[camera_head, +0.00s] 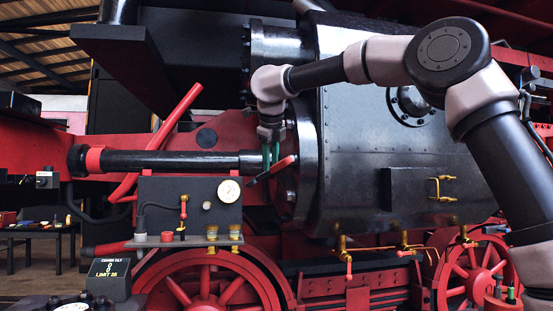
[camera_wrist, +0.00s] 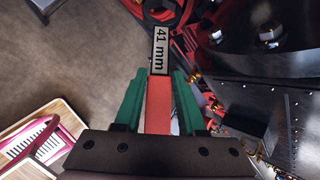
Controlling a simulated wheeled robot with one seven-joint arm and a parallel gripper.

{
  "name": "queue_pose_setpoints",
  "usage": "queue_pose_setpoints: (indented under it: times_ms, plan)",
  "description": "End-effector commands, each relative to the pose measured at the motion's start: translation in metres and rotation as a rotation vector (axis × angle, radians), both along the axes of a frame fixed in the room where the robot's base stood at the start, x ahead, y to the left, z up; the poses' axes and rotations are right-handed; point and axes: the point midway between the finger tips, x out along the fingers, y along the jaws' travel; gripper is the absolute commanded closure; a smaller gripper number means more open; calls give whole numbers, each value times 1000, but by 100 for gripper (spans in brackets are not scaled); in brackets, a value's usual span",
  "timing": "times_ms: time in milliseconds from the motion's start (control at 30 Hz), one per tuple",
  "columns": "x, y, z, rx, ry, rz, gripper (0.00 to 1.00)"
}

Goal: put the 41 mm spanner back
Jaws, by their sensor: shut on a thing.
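The 41 mm spanner (camera_head: 284,164) has a red handle and shows at the front of the black cylinder, beside its studded flange. My gripper (camera_head: 270,155), with green fingers, is shut on it and holds it in the air. In the wrist view the red handle (camera_wrist: 159,100) lies between the green fingers of my gripper (camera_wrist: 158,78). A "41 mm" label (camera_wrist: 160,50) is at its far end. The spanner's jaw is dark and hard to make out in the head view. I cannot pick out a holder for the spanner.
A dark panel with a gauge (camera_head: 229,190) and brass fittings stands below my gripper. A display (camera_head: 108,279) reads "LIMIT 25". A bench (camera_head: 40,230) with small coloured items is at far left. The wrist view shows a wooden-edged tray (camera_wrist: 32,138) and bare floor (camera_wrist: 70,60).

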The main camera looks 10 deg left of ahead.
Motion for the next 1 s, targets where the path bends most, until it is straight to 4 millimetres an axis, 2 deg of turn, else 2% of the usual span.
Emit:
queue_pose_setpoints:
  times_ms: [233, 700, 1000]
  plan:
    - [1, 4, -2, 32, 9, 0, 100]
    - [2, 2, -26, 268, 89, -3, 100]
    - [1, 4, -33, 342, 113, -1, 100]
